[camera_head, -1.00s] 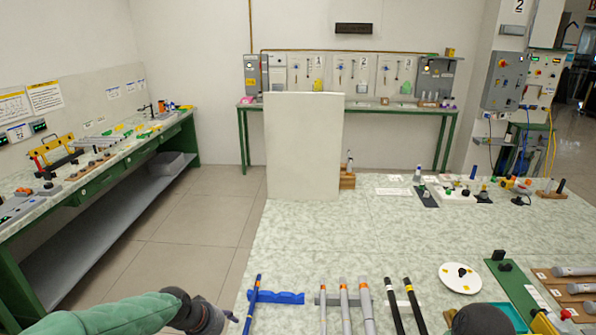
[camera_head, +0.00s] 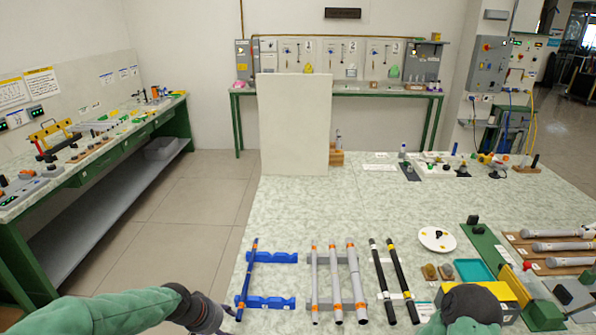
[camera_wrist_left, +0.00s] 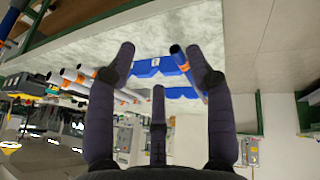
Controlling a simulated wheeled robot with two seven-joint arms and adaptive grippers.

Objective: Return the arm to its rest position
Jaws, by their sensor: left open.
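My left arm (camera_head: 110,312) comes in from the lower left in the head view. Its gripper (camera_head: 228,318) is at the front left of the table, beside the near end of a blue rod (camera_head: 246,274). The left wrist view shows the gripper (camera_wrist_left: 163,58) with its fingers spread and nothing held. There the blue rod (camera_wrist_left: 187,68) shows close to the right-hand finger. The rod lies across blue supports (camera_head: 272,257). Part of my right arm (camera_head: 470,305) shows at the lower right of the head view; its gripper does not show.
Grey rods with orange bands (camera_head: 337,285) and black rods (camera_head: 383,280) lie right of the blue supports. A white plate (camera_head: 437,245), a teal tray (camera_head: 474,271) and a yellow box (camera_head: 498,288) are farther right. A pale upright panel (camera_head: 294,125) stands behind. The middle tabletop is clear.

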